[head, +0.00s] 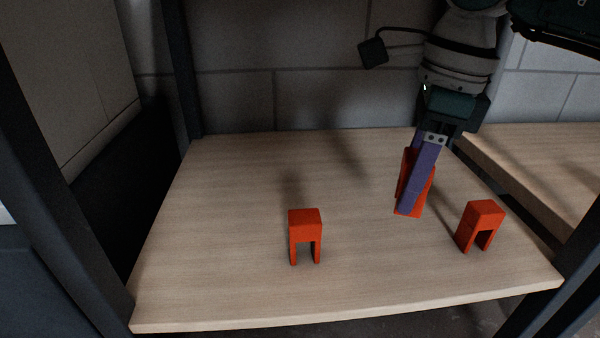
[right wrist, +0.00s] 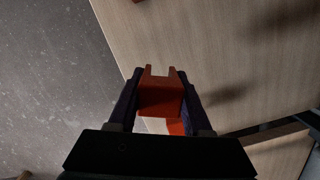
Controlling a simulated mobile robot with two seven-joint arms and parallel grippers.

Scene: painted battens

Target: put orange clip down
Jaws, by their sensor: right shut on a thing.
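My right gripper (head: 412,200) has purple fingers, points down over the right part of the wooden tabletop, and is shut on an orange clip (head: 428,200). In the head view a finger hides part of this clip. I cannot tell whether it touches the wood. In the right wrist view the held clip (right wrist: 160,102) sits between the fingers, its two prongs pointing away from my wrist. A second orange clip (head: 305,225) stands prongs down near the middle front. A third orange clip (head: 482,218) stands prongs down at the right. My left gripper is not in view.
The tabletop (head: 220,190) has clear room at the left and the back. Dark frame posts (head: 180,70) rise at its corners. A second wooden surface (head: 540,165) lies beyond a gap on the right. A block wall (head: 270,80) stands behind.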

